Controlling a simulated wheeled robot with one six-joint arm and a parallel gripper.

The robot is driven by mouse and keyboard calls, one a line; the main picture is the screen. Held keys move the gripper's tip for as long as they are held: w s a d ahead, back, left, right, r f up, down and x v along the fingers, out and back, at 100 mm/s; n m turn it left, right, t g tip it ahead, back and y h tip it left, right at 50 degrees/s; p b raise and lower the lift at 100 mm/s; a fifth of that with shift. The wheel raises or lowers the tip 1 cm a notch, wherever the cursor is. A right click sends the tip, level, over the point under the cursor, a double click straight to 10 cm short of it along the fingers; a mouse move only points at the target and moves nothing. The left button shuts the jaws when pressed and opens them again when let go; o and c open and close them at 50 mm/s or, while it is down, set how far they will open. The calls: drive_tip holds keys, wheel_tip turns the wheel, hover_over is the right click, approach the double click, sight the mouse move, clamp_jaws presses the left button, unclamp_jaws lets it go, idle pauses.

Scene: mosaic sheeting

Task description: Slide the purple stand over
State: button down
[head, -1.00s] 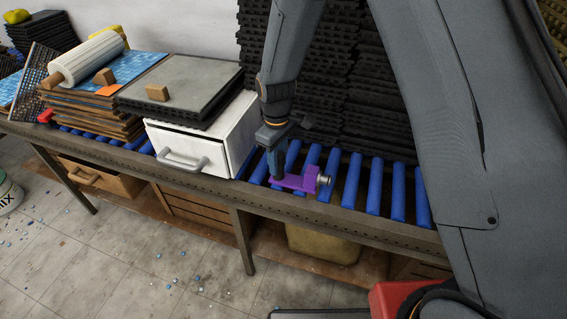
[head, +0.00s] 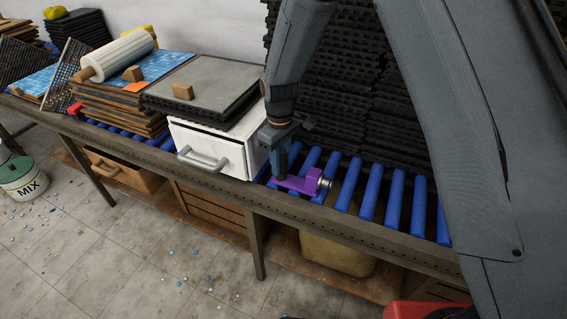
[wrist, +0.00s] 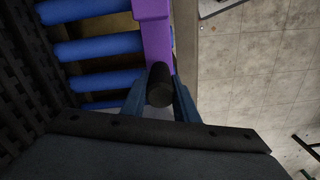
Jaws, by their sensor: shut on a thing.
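The purple stand (head: 297,186) lies on the blue rollers near the front rail, just right of the white drawer box. It has a silver knob (head: 325,184) at its right end. My gripper (head: 279,178) reaches down onto the stand's left end. In the wrist view my gripper (wrist: 160,104) is shut on a dark round post (wrist: 160,82) of the stand, with a finger on each side. The purple body (wrist: 154,35) extends away from the post there. The stand's underside is hidden.
The white drawer box (head: 210,152) with grey slabs on top stands close on the left. Dark stacked mats (head: 345,110) rise behind the rollers. Bare blue rollers (head: 396,198) lie free to the right. The metal front rail (head: 350,235) edges the bench.

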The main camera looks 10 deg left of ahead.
drive_tip(key=c, duration=1.3)
unclamp_jaws()
wheel_tip(320, 180, up, 8)
drive_tip(key=shift+f+b, duration=0.15)
drive_tip(key=shift+b, duration=0.85)
drive_tip(key=shift+d+r, duration=0.2)
drive_tip(key=shift+d, duration=0.2)
drive_tip(key=s+d+r+m, duration=0.2)
drive_tip(key=s+d+m, duration=0.3)
drive_tip(key=s+d, duration=0.4)
drive_tip(key=s+d+r+m+t, duration=0.1)
drive_tip(key=s+d+m, duration=0.5)
drive_tip(key=d, duration=1.1)
drive_tip(key=s, duration=0.3)
drive_tip(key=shift+r, duration=0.4)
